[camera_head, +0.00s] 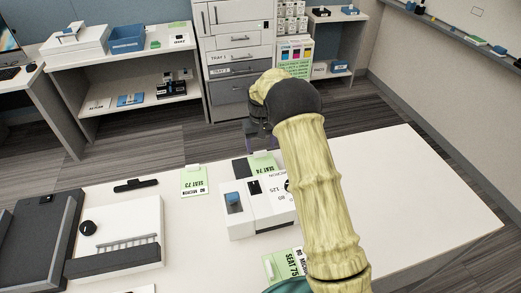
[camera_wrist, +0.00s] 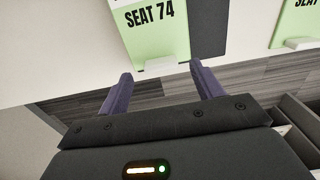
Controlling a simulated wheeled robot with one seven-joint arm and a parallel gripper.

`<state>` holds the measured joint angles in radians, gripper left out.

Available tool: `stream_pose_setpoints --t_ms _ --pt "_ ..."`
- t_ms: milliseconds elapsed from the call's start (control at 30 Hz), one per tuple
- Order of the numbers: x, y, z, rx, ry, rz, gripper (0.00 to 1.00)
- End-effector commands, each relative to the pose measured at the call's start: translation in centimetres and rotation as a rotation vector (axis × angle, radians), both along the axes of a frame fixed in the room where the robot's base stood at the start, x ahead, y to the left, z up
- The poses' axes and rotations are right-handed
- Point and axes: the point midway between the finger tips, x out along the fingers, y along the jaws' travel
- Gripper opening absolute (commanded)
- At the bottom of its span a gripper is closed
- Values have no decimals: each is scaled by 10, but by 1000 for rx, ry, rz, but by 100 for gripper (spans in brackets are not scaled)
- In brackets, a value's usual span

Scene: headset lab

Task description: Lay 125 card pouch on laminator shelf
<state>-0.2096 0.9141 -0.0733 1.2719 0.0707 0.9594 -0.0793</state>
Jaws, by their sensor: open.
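My gripper (camera_head: 260,138) reaches over the far edge of the white table, partly hidden by my arm. In the wrist view its two purple fingers (camera_wrist: 163,86) are apart with nothing between them. In the head view this card (camera_head: 262,161) is beside my gripper. A white unit (camera_head: 240,224) with a blue part on top and a "125" label stands just nearer. I cannot tell which thing is the card pouch or the laminator shelf.
Green cards SEAT 73 (camera_head: 194,181) and SEAT 75 (camera_head: 270,266) lie around the white unit. A white device with a black knob (camera_head: 120,262) and a dark device (camera_head: 32,235) fill the left. The white table (camera_head: 420,190) is bare on the right.

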Motion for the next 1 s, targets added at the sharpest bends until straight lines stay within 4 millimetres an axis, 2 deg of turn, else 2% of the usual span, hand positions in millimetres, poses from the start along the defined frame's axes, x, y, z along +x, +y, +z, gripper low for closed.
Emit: stream_pose_setpoints --t_ms 33,200,400,567,1000 --pt "1 0 12 1 -5 0 66" --pt "1 0 46 1 -5 0 66" --pt "1 0 78 1 -3 -1 66" --pt "0 0 86 0 0 -1 66" --pt "0 0 87 0 0 -1 66"
